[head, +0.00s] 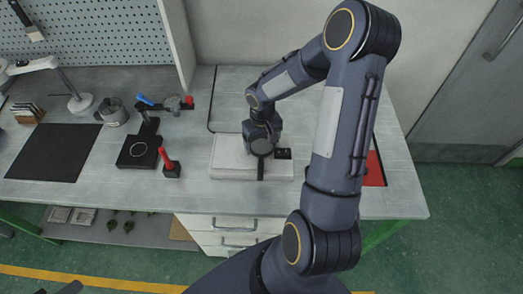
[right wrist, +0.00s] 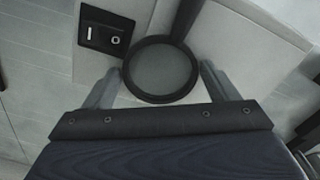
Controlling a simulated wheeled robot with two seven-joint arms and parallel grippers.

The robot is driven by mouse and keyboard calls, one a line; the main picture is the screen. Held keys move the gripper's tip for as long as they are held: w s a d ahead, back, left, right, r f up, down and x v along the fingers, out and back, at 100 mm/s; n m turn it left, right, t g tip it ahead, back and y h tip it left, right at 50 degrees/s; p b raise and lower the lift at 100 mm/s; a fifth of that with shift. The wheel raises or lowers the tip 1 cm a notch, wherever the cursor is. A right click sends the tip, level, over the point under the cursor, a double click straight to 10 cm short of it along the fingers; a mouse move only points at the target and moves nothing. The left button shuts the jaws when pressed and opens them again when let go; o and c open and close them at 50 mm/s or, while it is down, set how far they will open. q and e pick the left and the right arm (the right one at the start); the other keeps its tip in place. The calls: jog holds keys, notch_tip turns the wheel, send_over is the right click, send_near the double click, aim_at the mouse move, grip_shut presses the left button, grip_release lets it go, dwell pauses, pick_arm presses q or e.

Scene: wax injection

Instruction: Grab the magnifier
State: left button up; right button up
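The magnifier has a round grey lens in a black rim (head: 262,147) and a black handle pointing toward the table's front edge. It lies over a white board (head: 232,158) near the middle of the table. In the right wrist view the lens (right wrist: 160,70) is large and central, with its handle running up out of the picture. My right gripper (head: 263,134) is low over the lens. Its two fingers (right wrist: 162,85) are spread, one on each side of the rim, with the lens between them. A dark piece, possibly of my left gripper (head: 72,288), shows at the bottom left edge.
A small black box (head: 283,154) lies close beside the magnifier and shows in the right wrist view (right wrist: 104,30). A black stand (head: 139,151), a red-handled tool (head: 168,164), a metal pot (head: 112,112) and a black mat (head: 54,152) are to the left.

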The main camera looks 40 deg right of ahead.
jog(key=c, duration=0.6)
jog(key=shift+c, duration=0.2)
jog(key=shift+r, duration=0.15)
